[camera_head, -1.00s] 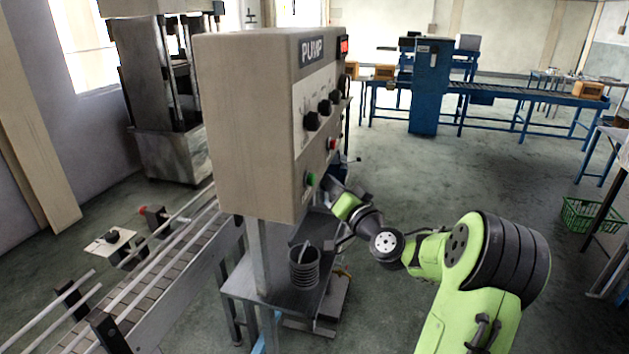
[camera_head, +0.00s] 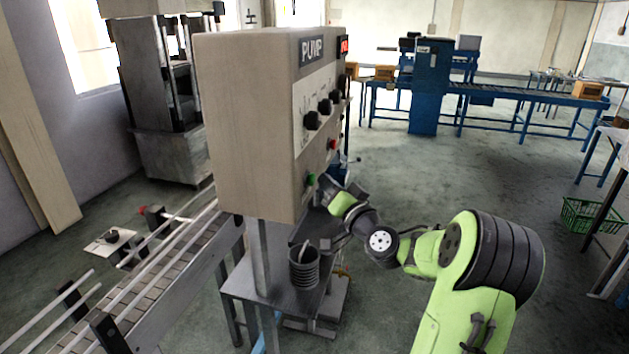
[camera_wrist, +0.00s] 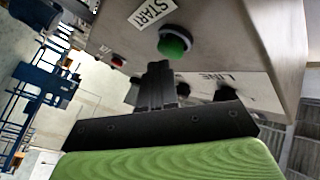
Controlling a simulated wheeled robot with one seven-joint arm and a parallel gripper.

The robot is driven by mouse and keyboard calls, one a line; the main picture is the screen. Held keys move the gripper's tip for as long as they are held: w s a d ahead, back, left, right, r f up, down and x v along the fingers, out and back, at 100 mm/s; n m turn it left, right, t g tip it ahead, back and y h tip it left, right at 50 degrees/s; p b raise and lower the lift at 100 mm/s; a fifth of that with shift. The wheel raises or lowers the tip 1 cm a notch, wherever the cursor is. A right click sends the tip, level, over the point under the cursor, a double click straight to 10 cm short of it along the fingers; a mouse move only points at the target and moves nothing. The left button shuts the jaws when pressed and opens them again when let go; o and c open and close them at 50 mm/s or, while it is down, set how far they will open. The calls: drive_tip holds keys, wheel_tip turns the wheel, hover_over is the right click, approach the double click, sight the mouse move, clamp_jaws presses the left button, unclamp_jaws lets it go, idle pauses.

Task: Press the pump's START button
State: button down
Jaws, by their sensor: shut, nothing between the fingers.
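The pump box (camera_head: 250,120) is a beige cabinet with a PUMP label and knobs on its right-hand face. In the wrist view the green button (camera_wrist: 174,43) sits beside the START label (camera_wrist: 151,12), just beyond the fingertips. My gripper (camera_wrist: 157,70) is shut and empty, with its tips close to the button. I cannot tell whether they touch it.
A metal stand (camera_head: 270,300) with a dark ribbed cup (camera_head: 303,268) is under the box. A blue machine and conveyor (camera_head: 430,90) stand at the back, and a green crate (camera_head: 585,215) at the right. The middle floor is clear.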

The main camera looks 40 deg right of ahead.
drive_tip(key=shift+w+a, duration=0.4)
drive_tip(key=shift+w, duration=0.1)
idle(0.8)
drive_tip(key=shift+s+d+b, duration=0.55)
drive_tip(key=shift+s+d, duration=0.05)
drive_tip(key=shift+s, duration=0.2)
drive_tip(key=s+d+b, duration=0.1)
drive_tip(key=s, duration=0.1)
drive_tip(key=s+d+b, duration=0.1)
drive_tip(key=s+d, duration=0.1)
idle(0.3)
idle(0.8)
